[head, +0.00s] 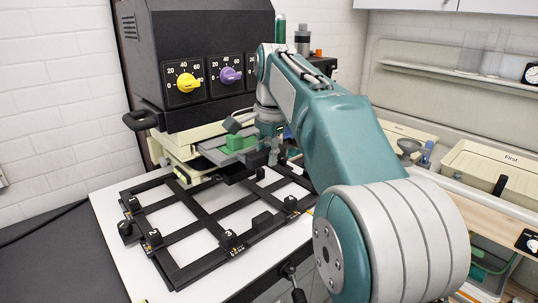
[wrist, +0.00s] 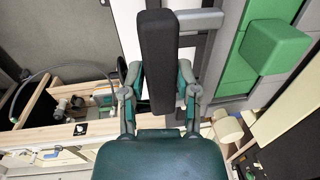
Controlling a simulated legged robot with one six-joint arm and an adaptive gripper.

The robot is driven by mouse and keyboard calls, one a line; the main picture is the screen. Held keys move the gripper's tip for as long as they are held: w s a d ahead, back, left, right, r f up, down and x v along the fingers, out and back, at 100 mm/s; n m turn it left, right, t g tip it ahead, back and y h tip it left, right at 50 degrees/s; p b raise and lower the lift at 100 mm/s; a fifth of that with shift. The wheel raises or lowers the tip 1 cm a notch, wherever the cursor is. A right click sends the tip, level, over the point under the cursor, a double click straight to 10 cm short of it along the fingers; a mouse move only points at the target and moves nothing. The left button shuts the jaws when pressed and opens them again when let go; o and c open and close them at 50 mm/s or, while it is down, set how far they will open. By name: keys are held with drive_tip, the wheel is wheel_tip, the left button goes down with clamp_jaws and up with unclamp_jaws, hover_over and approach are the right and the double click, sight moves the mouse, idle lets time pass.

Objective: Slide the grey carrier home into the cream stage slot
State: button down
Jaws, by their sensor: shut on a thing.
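The grey carrier (head: 210,154) is a flat plate with a green block (head: 238,141) on top. It sits at the cream stage (head: 176,150) under the black enlarger head, its near end sticking out; I cannot tell how deep it is in the slot. In the wrist view the carrier (wrist: 219,70) lies to the right, with the green block (wrist: 275,47) beyond. A grey rod joins it to a black handle bar (wrist: 157,50). My gripper (wrist: 160,88) is shut on this handle, one finger on each side. In the head view my gripper (head: 272,150) is partly hidden by clutter.
A black easel frame (head: 195,222) with numbered corners lies on the white baseboard (head: 105,215) below. The enlarger head (head: 200,45) carries yellow and purple dials. Cream trays (head: 492,172) stand at right on a wooden bench. A white wall is behind.

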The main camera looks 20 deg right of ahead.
drive_tip(key=shift+w+a, duration=0.25)
drive_tip(key=shift+w, duration=0.4)
drive_tip(key=shift+w+a, duration=0.1)
drive_tip(key=shift+w, duration=0.15)
drive_tip(key=shift+w+a, duration=0.1)
drive_tip(key=shift+w, duration=0.25)
drive_tip(key=shift+c, duration=1.4)
unclamp_jaws()
drive_tip(key=shift+f, duration=0.1)
